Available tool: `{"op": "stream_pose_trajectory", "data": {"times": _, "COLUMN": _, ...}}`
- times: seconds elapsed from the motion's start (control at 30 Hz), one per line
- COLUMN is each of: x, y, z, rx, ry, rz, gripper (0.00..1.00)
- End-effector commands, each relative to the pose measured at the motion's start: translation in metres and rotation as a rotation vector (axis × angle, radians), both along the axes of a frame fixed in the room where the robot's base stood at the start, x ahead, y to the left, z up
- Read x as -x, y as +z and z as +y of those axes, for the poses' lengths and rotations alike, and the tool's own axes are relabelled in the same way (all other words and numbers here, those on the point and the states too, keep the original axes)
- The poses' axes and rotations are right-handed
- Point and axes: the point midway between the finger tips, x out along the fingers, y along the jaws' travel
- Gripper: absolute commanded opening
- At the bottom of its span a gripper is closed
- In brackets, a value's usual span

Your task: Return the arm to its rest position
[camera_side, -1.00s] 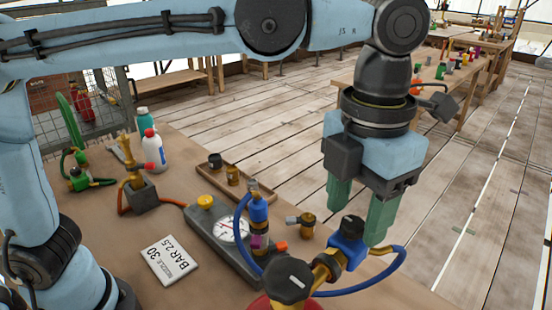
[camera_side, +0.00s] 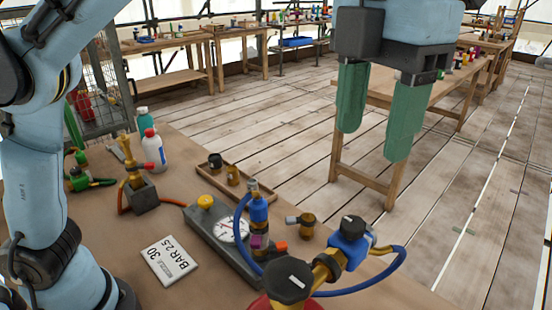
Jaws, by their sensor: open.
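My gripper (camera_side: 376,125) hangs at the upper right of the side view, high above the bench and clear of everything on it. Its two green fingers point down, are spread apart, and have nothing between them. The upper part of my arm is cut off by the top edge of the picture.
The brown bench (camera_side: 95,225) carries a gauge block (camera_side: 228,238), a blue-bodied fitting (camera_side: 259,215), a valve with a blue body (camera_side: 350,245) and blue hose, a shallow tray (camera_side: 243,193), a brass nozzle on a block (camera_side: 138,185), a card (camera_side: 169,259) and two bottles (camera_side: 153,150). A wooden table (camera_side: 375,95) stands behind my gripper. Plank floor is open around it.

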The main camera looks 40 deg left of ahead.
Motion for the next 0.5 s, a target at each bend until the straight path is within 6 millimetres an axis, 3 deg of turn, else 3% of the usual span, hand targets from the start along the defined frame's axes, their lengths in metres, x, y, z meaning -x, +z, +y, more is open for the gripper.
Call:
{"op": "stream_pose_trajectory", "data": {"times": 0.37, "x": -0.001, "y": 0.000, "z": 0.001, "rx": 0.002, "ry": 0.012, "rz": -0.002, "gripper": 0.57}}
{"op": "stream_pose_trajectory", "data": {"times": 0.5, "x": -0.009, "y": -0.003, "z": 0.014, "rx": 0.021, "ry": 0.168, "rz": -0.021, "gripper": 0.57}}
